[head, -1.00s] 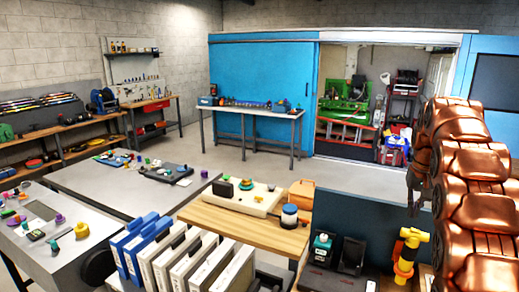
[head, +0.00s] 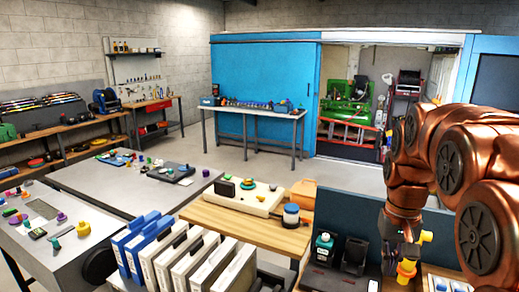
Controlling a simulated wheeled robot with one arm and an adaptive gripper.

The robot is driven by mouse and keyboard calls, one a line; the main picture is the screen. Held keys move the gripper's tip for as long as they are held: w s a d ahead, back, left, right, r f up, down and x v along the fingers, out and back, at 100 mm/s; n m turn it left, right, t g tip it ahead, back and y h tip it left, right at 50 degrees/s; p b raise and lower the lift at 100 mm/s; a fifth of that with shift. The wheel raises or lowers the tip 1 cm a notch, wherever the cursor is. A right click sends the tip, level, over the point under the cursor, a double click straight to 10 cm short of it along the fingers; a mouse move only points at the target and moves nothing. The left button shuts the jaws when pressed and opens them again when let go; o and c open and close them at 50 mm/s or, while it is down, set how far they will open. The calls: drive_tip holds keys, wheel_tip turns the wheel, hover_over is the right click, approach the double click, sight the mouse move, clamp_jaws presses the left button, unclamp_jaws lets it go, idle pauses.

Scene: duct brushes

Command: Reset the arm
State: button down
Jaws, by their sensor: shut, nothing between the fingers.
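My copper-coloured arm fills the right side of the head view, folded, with its end hanging downward. My gripper (head: 398,268) is a dark shape at the end of it, pointing down and shut, with nothing seen in it. It overlaps a yellow tool-like object (head: 406,271) with an orange band behind the work table's edge. Most of that object is hidden by the gripper, and I cannot tell whether they touch.
White and blue binders (head: 168,257) stand in front. A dark panel (head: 345,212) stands near the gripper. Floor toward the blue wall (head: 265,80) is open.

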drive_tip(key=s+a+f+n, duration=0.1)
drive_tip(key=s+a+f, duration=0.2)
drive_tip(key=s, duration=0.5)
drive_tip(key=s+a+f+g, duration=0.1)
drive_tip(key=s+f, duration=0.3)
drive_tip(key=s, duration=0.4)
drive_tip(key=s+a+f+n, duration=0.1)
drive_tip(key=s+a+f, duration=0.2)
drive_tip(key=s, duration=0.5)
drive_tip(key=shift+s+a+f+n+b, duration=0.2)
drive_tip(key=shift+a+n+b, duration=0.15)
drive_tip(key=shift+a, duration=0.5)
